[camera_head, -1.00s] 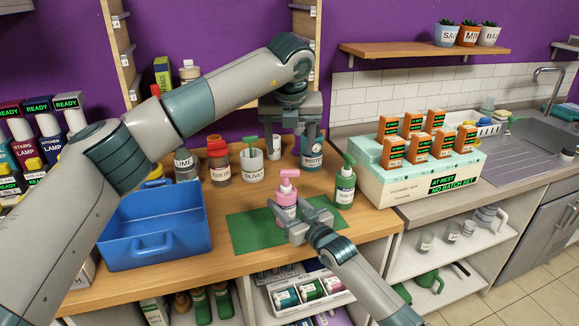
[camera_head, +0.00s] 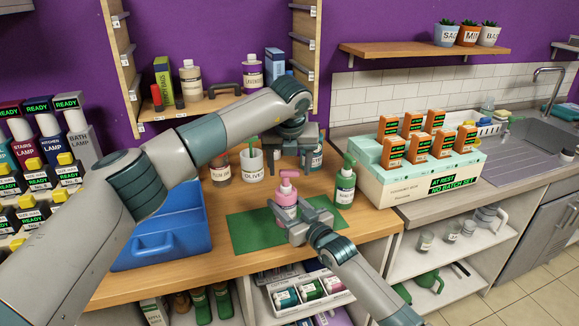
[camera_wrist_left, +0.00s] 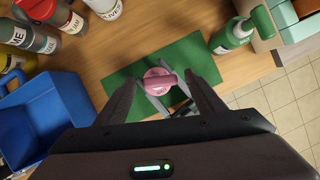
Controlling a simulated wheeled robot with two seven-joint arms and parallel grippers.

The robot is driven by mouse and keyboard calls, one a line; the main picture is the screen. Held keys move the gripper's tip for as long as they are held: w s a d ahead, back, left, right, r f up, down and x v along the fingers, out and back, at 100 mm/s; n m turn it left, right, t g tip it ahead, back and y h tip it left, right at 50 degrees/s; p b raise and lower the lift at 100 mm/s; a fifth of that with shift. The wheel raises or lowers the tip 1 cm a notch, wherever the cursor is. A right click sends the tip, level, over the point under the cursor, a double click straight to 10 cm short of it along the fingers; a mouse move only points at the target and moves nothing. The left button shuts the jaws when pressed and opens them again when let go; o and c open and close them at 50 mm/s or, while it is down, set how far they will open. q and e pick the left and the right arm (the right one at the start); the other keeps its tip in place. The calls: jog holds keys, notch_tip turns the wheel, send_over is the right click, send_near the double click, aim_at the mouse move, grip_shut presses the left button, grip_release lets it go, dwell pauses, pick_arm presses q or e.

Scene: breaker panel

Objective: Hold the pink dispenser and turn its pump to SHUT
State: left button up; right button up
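The pink dispenser (camera_head: 286,200) stands upright on the green mat (camera_head: 243,232), its pump nozzle pointing right. It also shows in the left wrist view (camera_wrist_left: 158,80), seen from above between my left fingers. My right gripper (camera_head: 294,220) is shut on the dispenser's body, from the front right. My left gripper (camera_head: 293,158) is open and empty, pointing down, above and behind the dispenser and apart from it.
A green-pump bottle (camera_head: 345,185) stands right of the mat. A blue crate (camera_head: 160,240) is at left. Labelled jars, among them the OLIVE jar (camera_head: 252,165), stand behind. A box with orange cartons (camera_head: 410,185) is at right.

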pick_arm(q)
jog(key=c, duration=1)
jog(key=shift+m, duration=0.4)
jog(key=m, duration=0.1)
jog(key=m+h, duration=0.1)
jog(key=m, duration=0.1)
jog(key=shift+s+a+h, duration=0.15)
jog(key=shift+a+h, duration=0.1)
jog(key=shift+h, duration=0.05)
jog(key=m+g+h, duration=0.1)
jog(key=m, duration=0.3)
jog(key=shift+s+a, duration=0.1)
jog(key=shift+a, duration=0.05)
jog(key=m, duration=0.2)
jog(key=m+g+h, duration=0.1)
jog(key=m, duration=0.1)
jog(key=m+g, duration=0.1)
jog(key=m, duration=0.1)
jog(key=shift+a+m+h, duration=0.3)
jog(key=shift+h, duration=0.1)
jog(key=o, duration=1)
